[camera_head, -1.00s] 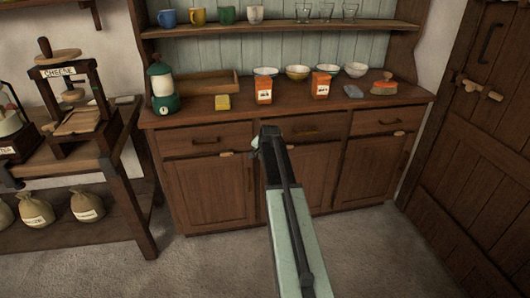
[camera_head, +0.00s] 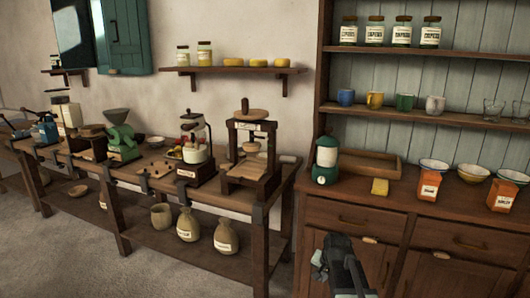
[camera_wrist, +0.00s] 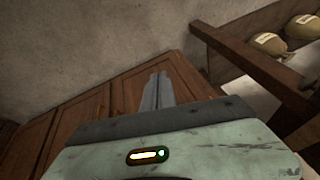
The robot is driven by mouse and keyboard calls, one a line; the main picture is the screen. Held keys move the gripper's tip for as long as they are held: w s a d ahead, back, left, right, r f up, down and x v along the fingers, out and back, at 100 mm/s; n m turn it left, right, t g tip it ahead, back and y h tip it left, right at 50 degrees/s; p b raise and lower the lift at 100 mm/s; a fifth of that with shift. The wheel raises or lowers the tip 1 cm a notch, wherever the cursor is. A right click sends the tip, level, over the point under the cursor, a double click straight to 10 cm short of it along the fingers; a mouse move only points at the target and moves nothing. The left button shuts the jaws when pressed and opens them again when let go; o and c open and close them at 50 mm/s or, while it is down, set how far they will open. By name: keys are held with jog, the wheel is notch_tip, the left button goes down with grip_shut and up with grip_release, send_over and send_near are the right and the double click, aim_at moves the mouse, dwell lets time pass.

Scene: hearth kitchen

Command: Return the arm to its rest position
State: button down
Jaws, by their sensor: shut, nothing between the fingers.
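My arm (camera_head: 342,270) shows at the bottom of the head view, in front of the dresser's lower doors. I cannot make out the fingertips there. In the wrist view my gripper (camera_wrist: 158,78) shows as two grey fingers lying close together. It is shut with nothing between the fingers. Behind the fingers are brown wooden cabinet doors (camera_wrist: 80,112), seen tilted.
The dresser (camera_head: 345,212) stands at the right with a green lantern (camera_head: 326,162), a yellow sponge (camera_head: 380,187) and orange boxes. A workbench (camera_head: 225,200) at the left carries a press (camera_head: 252,150) and grinders; sacks (camera_head: 227,236) rest on its lower shelf.

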jog(key=s+a+f+n+g, duration=0.1)
jog(key=s+a+n+g, duration=0.15)
jog(key=s, duration=0.55)
jog(key=s+a+f+n+g, duration=0.15)
jog(key=s+n, duration=0.25)
jog(key=s, duration=0.5)
notch_tip(320, 180, up, 21)
jog(key=w+p, duration=0.1)
jog(key=p, duration=1.9)
jog(key=shift+r, duration=0.2)
jog(key=shift+a, duration=0.1)
jog(key=shift+s+f, duration=0.1)
